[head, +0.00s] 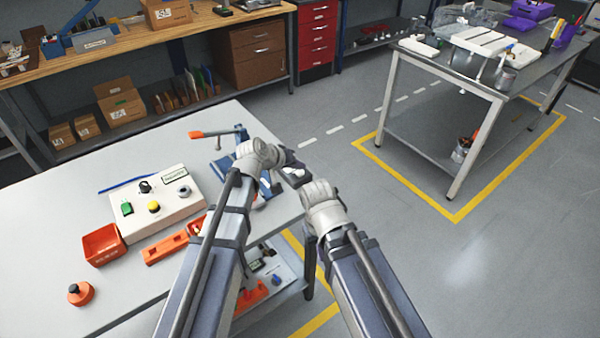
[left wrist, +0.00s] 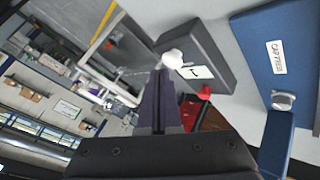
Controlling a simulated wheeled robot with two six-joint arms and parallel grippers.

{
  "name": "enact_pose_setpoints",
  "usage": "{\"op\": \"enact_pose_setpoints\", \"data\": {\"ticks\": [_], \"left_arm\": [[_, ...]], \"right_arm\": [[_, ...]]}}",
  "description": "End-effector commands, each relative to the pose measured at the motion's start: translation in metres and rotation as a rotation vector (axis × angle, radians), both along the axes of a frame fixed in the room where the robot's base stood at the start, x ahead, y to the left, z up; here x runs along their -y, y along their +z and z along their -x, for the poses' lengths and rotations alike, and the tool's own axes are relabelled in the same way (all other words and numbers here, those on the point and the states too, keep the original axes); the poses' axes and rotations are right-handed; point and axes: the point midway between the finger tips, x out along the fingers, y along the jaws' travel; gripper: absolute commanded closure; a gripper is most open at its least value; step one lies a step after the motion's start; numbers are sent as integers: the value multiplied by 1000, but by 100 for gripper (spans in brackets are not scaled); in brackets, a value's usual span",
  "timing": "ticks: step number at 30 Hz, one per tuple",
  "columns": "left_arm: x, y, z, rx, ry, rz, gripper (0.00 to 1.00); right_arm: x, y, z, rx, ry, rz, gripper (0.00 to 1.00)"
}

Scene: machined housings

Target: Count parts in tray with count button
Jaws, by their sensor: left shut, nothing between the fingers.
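I cannot tell whether the fingertips touch the knob. A blue panel (left wrist: 265,50) with a white label is to the right of the box. In the head view a white control box (head: 155,205) carries a green button (head: 127,208), a yellow button (head: 154,206) and dark knobs. My right wrist shows; its fingers are hidden.
A red bin (head: 103,244), an orange piece (head: 80,293) and an orange tool (head: 165,248) are on the grey table (head: 50,240). Another bench (head: 430,65) stands far right across open floor.

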Motion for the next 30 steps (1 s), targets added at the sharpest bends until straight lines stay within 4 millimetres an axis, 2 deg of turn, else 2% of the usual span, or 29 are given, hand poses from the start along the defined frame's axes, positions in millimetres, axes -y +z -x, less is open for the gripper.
{"op": "enact_pose_setpoints", "data": {"ticks": [30], "left_arm": [[0, -9, 0, 0, 0, 0, 100]], "right_arm": [[0, -9, 0, 0, 0, 0, 100]]}}
